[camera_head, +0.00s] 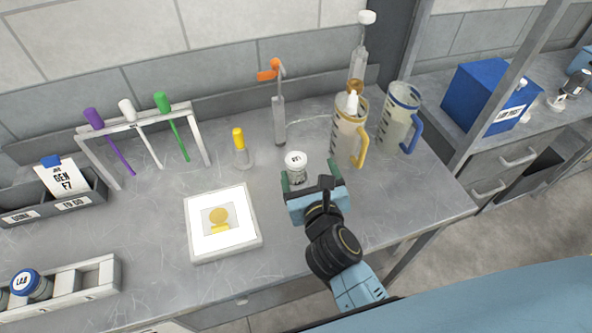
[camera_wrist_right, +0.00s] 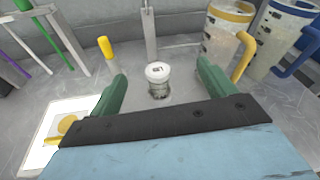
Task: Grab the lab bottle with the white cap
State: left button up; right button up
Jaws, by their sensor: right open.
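The lab bottle with the white cap (camera_head: 295,162) stands upright on the grey metal bench. It is small, with a clear body and dark lettering on the cap. It also shows in the right wrist view (camera_wrist_right: 158,75), centred ahead of the jaws. My right gripper (camera_head: 312,179) is just in front of the bottle, its green fingers apart. In the right wrist view the open fingers (camera_wrist_right: 160,84) lie to either side of the bottle, with clear space between them and it. My left gripper is not in view.
Two measuring jugs, one yellow-handled (camera_head: 349,133) and one blue-handled (camera_head: 396,122), stand right of the bottle. A yellow-topped flask (camera_head: 241,150) and an orange-topped dispenser (camera_head: 279,115) stand behind. A white square scale (camera_head: 247,246) lies front left. A rack (camera_head: 203,143) holds coloured tools.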

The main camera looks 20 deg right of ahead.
notch_tip(320, 180, down, 4)
jog(key=m+g, duration=0.2)
send_near(296, 158)
jog(key=x, duration=0.4)
jog(key=shift+d+f, duration=0.25)
jog(key=shift+a+b+x, duration=0.15)
jog(key=shift+x, duration=1.3)
jog(key=shift+a+b+x, duration=0.15)
jog(key=shift+x, duration=1.3)
jog(key=shift+w, duration=0.1)
jog(key=shift+r, duration=0.1)
jog(key=c, duration=1.4)
jog(key=shift+r, duration=0.1)
